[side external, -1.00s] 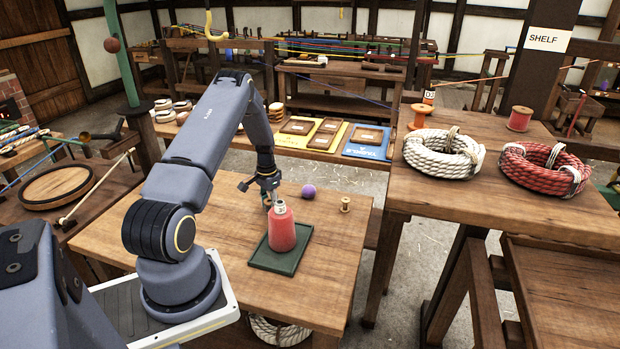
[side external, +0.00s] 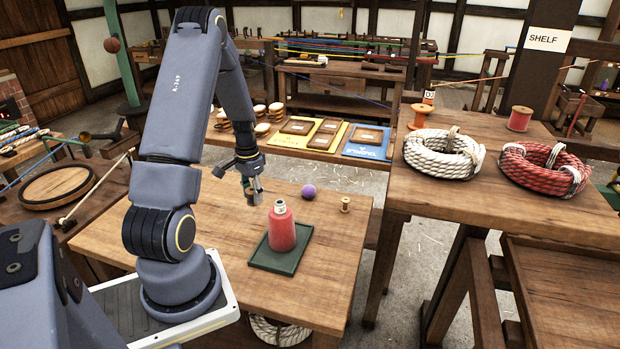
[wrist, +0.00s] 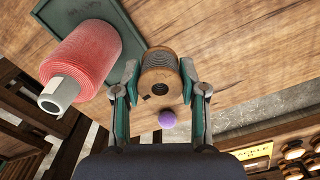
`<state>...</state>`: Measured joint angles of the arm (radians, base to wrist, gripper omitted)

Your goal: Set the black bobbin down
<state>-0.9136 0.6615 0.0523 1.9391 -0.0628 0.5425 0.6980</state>
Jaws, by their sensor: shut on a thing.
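The black bobbin (wrist: 160,68) is a wooden spool wound with dark grey thread. My gripper (wrist: 159,80) is shut on it, with one finger on each side of its flanges. In the side view my gripper (side external: 250,184) holds the bobbin (side external: 250,198) above the table, left of and behind the red cone; the gap to the tabletop is hard to judge.
A red thread cone (side external: 282,230) stands on a dark green tray (side external: 272,267), close to the bobbin. A purple ball (side external: 308,192) and a small spool (side external: 345,204) sit to the right. The wooden tabletop (side external: 180,235) is clear left of the tray.

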